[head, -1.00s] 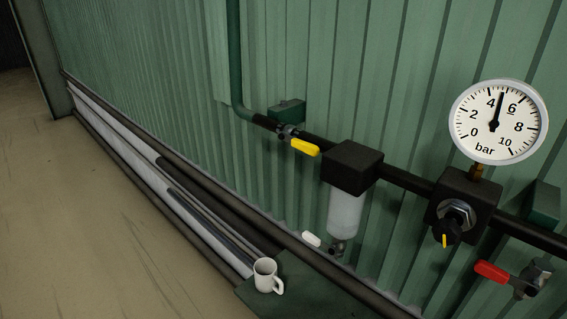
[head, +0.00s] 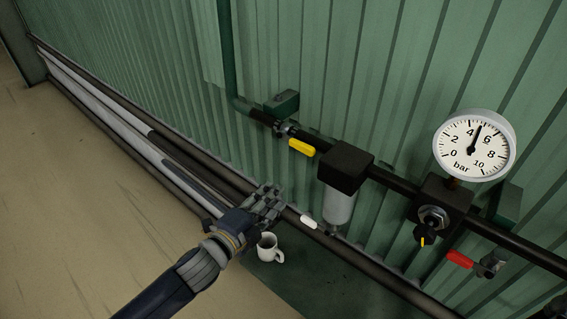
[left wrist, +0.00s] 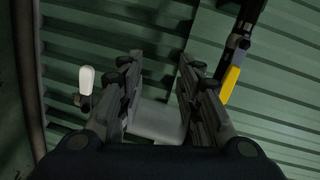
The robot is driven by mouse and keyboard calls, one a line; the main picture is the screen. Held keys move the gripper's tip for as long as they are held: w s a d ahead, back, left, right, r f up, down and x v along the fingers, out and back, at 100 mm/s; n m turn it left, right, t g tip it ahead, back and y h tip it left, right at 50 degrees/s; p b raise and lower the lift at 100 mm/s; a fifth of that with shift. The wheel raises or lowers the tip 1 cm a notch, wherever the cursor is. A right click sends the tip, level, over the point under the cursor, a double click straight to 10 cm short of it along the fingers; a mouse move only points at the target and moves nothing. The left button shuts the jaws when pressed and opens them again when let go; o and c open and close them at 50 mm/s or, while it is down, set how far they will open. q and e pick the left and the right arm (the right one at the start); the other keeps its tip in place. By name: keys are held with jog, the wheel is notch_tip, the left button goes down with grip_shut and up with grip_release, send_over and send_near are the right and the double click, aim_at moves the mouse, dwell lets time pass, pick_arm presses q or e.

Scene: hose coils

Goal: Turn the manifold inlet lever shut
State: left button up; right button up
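A yellow lever (head: 301,147) sits on a valve in the dark pipe at the upper middle, lying roughly along the pipe. It also shows right of the fingers in the left wrist view (left wrist: 231,84). A red lever (head: 460,259) sits on a valve lower right. I cannot tell from labels which is the manifold inlet lever. My left gripper (head: 268,203) is below and left of the yellow lever, apart from it. In the left wrist view its fingers (left wrist: 157,72) are spread and empty, with the filter bowl (left wrist: 158,122) showing beyond them. My right gripper is not in view.
A gauge (head: 474,146) reads about 5 bar above the regulator block (head: 439,203). The filter bowl hangs under a black block (head: 345,167), with a small white lever (head: 308,222) below. A white mug (head: 268,249) stands on a green surface just below my left gripper.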

aim_at(313, 155)
pick_arm(q)
jog(key=s+d+r+m+h+p, duration=0.1)
jog(key=s+d+r+m+h, duration=0.2)
jog(key=r, duration=0.8)
jog(key=shift+y, duration=0.3)
jog(key=shift+b+x, duration=0.3)
jog(key=shift+x, duration=2.45)
jog(key=shift+b+x, duration=0.45)
jog(key=shift+x, duration=0.9)
jog(key=shift+w+d+f, duration=0.1)
jog(key=shift+d, duration=0.25)
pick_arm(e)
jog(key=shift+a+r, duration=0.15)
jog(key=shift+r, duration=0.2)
